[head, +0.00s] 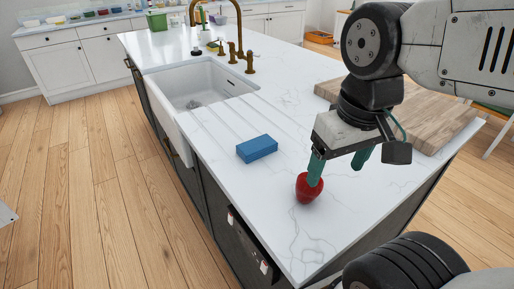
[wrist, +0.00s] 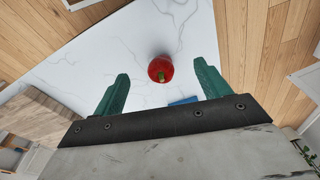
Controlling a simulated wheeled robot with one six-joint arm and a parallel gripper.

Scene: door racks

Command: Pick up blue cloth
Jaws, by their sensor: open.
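In the wrist view only a strip of the blue cloth (wrist: 183,101) shows past the gripper's edge; the rest is hidden. My gripper (head: 338,168) has two teal fingers, open and empty, over the counter to the right of the cloth and apart from it. In the wrist view its fingers are spread wide.
A red pepper or apple (head: 309,190) stands on the counter by my left finger; in the wrist view it appears between the fingers. A wooden board (head: 425,115) lies at the right. The sink (head: 200,88) and brass tap (head: 240,50) are beyond the cloth. The counter edge is near.

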